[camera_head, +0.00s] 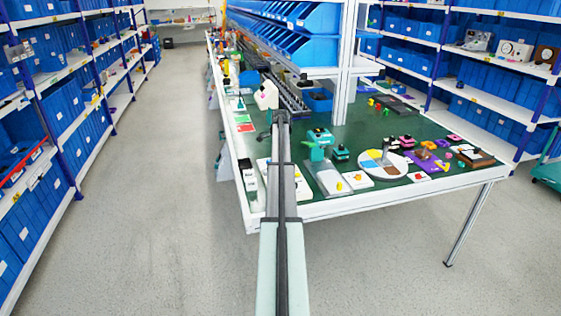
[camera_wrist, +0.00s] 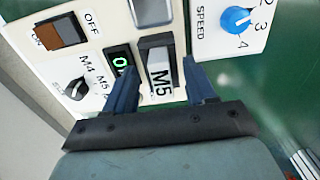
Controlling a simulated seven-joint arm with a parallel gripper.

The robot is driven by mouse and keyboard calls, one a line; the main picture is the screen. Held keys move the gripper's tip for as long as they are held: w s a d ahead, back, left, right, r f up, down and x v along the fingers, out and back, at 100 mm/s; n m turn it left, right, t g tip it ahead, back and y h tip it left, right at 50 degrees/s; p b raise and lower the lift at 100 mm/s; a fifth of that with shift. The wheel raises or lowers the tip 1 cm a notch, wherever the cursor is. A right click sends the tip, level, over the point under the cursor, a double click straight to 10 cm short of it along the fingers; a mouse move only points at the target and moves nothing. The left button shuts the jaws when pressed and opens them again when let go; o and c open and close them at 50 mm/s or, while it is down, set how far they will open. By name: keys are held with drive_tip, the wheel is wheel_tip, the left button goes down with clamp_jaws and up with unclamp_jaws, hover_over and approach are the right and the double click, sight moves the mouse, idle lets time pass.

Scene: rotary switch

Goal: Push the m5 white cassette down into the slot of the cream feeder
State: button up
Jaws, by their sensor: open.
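The m5 white cassette (camera_wrist: 158,68) is in the wrist view, with a black "M5" on its white face and a grey upper part. It stands at the cream feeder (camera_wrist: 105,18); how deep it sits in the slot cannot be told. My gripper (camera_wrist: 159,66) is open, with one dark blue finger on each side of the cassette. Contact between fingers and cassette cannot be made out. The feeder carries a black knob (camera_wrist: 75,88) beside M4 and M5 marks, and a display (camera_wrist: 120,61) with a green 0. In the head view my arm hides much of this area.
A brown ON/OFF rocker switch (camera_wrist: 60,30) is at the wrist view's upper left. A white panel with a blue SPEED dial (camera_wrist: 236,20) is close to the right. In the head view, a teal machine (camera_head: 319,143) and a coloured disc (camera_head: 383,164) stand on the green table.

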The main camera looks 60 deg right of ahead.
wheel_tip(320, 180, up, 14)
idle(0.8)
drive_tip(key=shift+f, duration=0.1)
idle(0.3)
